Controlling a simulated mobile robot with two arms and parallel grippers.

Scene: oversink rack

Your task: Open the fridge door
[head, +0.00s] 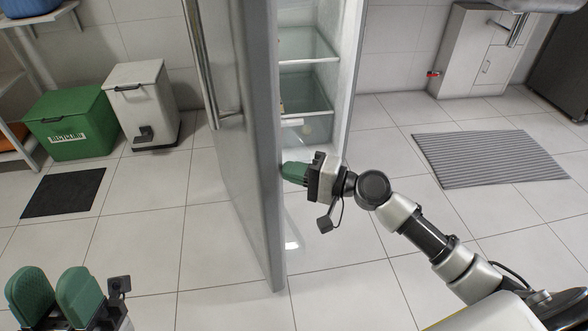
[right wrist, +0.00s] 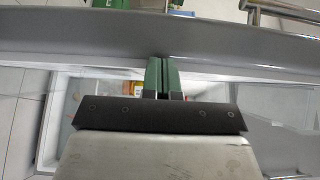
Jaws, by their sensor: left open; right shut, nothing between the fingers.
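The fridge door (head: 246,150) is grey and stands swung open, seen nearly edge-on in the head view. Its long metal handle (head: 201,60) is on the left, outer face. The fridge interior (head: 308,80) shows glass shelves and a clear drawer behind the door. My right gripper (head: 285,170) is shut and empty, its green fingertips at the inner side of the door edge. In the right wrist view the fingertips (right wrist: 163,62) reach the door's edge (right wrist: 120,42); whether they touch cannot be told. My left gripper (head: 54,290) is open and empty at the lower left, away from the door.
A green bin (head: 68,122) and a white pedal bin (head: 140,100) stand at the left wall beside a shelf. A dark mat (head: 63,192) lies near them. A grey striped mat (head: 487,158) lies at the right, below a sink unit.

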